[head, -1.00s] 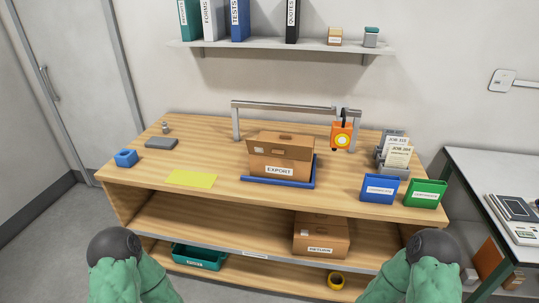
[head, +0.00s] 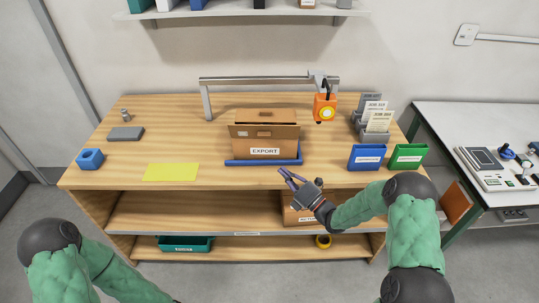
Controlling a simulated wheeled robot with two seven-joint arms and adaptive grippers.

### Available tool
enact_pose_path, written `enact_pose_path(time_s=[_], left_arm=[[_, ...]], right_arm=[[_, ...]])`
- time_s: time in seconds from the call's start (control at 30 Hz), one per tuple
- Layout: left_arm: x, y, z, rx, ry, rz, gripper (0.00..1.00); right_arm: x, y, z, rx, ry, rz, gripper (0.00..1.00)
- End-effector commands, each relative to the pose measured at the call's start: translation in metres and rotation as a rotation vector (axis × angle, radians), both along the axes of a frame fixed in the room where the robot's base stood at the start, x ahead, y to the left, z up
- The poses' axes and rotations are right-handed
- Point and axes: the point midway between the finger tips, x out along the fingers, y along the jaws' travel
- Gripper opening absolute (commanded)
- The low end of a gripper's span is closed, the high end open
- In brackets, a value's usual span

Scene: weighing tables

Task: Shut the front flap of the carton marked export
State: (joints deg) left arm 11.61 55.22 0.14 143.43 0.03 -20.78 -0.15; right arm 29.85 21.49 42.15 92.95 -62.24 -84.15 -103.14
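The brown carton marked EXPORT (head: 265,143) stands on a blue tray (head: 236,162) on the upper table top. Its front flap (head: 264,131) shows as a darker band above the label, tilted outward at the front rather than lying flat; the exact angle is hard to tell. My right gripper (head: 288,178) is in front of the table edge, below and just right of the carton, apart from it. Its fingers are spread and nothing is between them. My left gripper is outside the head view; only my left arm shows.
A metal rail (head: 265,80) runs behind the carton, with an orange hanging scale (head: 325,107) at its right. Blue (head: 367,157) and green (head: 408,156) bins stand at front right. A yellow sheet (head: 171,172) lies left of the carton. A second carton (head: 293,213) sits on the lower shelf, partly hidden.

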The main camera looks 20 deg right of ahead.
Motion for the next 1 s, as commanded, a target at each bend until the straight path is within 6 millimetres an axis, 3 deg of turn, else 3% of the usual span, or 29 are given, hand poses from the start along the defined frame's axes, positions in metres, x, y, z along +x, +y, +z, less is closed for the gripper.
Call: enact_pose_path(time_s=[0.53,0.8,1.0], left_arm=[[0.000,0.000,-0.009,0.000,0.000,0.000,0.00],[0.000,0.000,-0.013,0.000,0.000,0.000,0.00],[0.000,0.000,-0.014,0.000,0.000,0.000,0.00]], right_arm=[[0.080,0.046,0.024,0.003,0.003,0.003,0.00],[0.108,0.035,0.036,0.003,0.004,0.000,0.00],[0.114,0.033,0.039,0.004,0.005,0.000,0.00]])
